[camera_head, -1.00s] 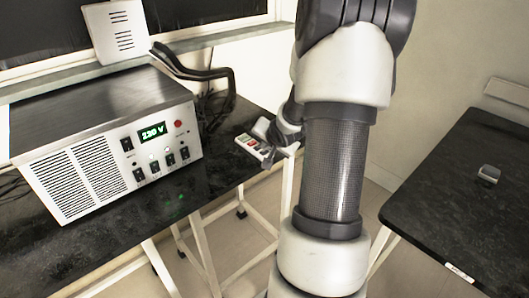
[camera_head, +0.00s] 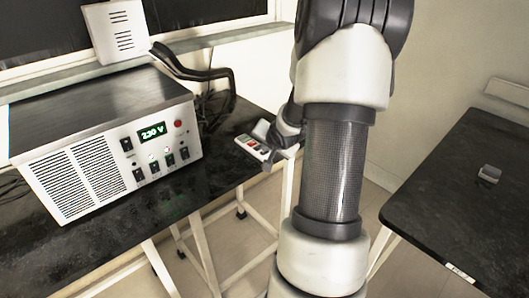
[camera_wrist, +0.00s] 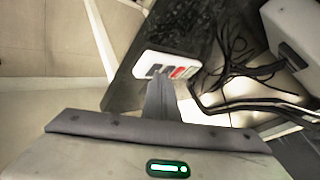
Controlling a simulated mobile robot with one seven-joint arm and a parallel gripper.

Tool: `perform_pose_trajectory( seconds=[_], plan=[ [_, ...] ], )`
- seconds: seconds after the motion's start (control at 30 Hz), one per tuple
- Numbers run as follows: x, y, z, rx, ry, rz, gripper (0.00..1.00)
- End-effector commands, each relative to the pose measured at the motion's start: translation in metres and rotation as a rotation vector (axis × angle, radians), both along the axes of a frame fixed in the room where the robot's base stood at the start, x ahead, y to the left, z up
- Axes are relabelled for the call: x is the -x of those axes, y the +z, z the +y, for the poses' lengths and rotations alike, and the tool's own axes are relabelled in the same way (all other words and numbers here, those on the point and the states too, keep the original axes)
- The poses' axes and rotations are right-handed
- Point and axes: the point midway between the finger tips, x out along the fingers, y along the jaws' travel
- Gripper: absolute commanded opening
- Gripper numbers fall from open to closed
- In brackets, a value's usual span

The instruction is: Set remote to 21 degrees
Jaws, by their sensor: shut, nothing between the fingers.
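The remote (camera_head: 253,147) is a small white unit with coloured buttons, lying at the right end of the black bench in the head view. In the wrist view the remote (camera_wrist: 146,62) shows grey, red and green buttons just beyond my fingertips. My gripper (camera_wrist: 161,82) is shut and empty, its fingers pointing at the button row. I cannot tell whether the tips touch a button. In the head view my arm hides part of the gripper. No temperature reading on the remote can be made out.
A metal power unit (camera_head: 110,130) with a green display reading 230 V stands on the black bench (camera_head: 95,222). A second black table (camera_head: 450,215) at the right holds a small grey object (camera_head: 489,174).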

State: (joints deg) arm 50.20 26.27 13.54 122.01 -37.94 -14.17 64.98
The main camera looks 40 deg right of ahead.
Motion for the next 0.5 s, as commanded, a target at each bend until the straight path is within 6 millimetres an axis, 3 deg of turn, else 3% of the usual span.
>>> perform_pose_trajectory(
  seconds=[0.5],
  plan=[
    [0.000, 0.015, 0.000, -0.001, -0.001, 0.001, 0.00]
  ],
)
